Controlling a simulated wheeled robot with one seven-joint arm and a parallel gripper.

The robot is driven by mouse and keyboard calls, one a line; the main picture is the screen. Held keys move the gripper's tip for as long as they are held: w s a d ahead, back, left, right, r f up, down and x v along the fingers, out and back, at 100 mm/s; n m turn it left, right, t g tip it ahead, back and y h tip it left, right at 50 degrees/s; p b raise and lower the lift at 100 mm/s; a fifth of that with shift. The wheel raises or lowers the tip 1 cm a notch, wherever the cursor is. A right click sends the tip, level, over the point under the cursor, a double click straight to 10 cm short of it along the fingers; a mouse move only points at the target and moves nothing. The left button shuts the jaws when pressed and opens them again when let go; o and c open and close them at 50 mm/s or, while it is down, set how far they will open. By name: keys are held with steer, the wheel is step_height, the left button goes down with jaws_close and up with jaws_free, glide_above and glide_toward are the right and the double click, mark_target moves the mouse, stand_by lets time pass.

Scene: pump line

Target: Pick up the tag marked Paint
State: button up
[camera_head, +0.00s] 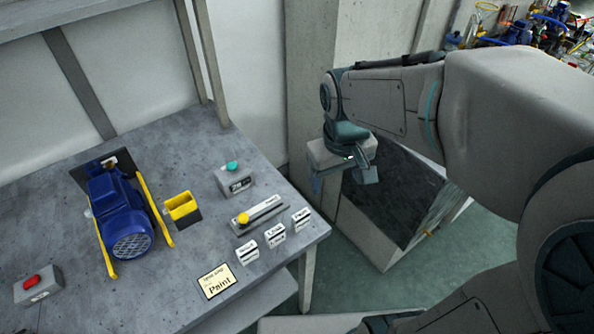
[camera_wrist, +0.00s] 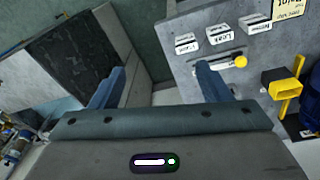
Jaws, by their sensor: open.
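Three small white tags stand in a slanting row near the table's right edge: a near one (camera_head: 247,252), a middle one (camera_head: 275,234) and a far one (camera_head: 301,219). In the wrist view they are at the top (camera_wrist: 187,43), (camera_wrist: 219,34), (camera_wrist: 254,22). The wrist view's middle tag seems to read Leak; the lettering on the others is too small to read surely. A cream card (camera_head: 216,282) with the large word Paint lies at the table's front edge. My gripper (camera_head: 341,181) is open and empty, beyond the table's right edge, apart from the tags.
The grey table (camera_head: 180,300) also holds a slotted holder with a yellow knob (camera_head: 262,213), a teal-button box (camera_head: 235,178), a yellow bin (camera_head: 182,208), a blue pump (camera_head: 125,215) and a red-button box (camera_head: 37,285). A dark-panelled block (camera_head: 395,195) stands below my gripper.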

mark_target(301, 214)
steer(key=w+a+f+n+g+b, duration=0.1)
steer(key=w+a+f+n, duration=0.2)
steer(key=w+a+f, duration=0.25)
steer(key=f, duration=0.9)
steer(key=a+f, duration=0.1)
steer(key=f, duration=0.3)
steer(key=shift+s+f, duration=0.3)
steer(key=shift+f, duration=0.05)
steer(key=shift+c, duration=0.3)
steer(key=c, duration=1)
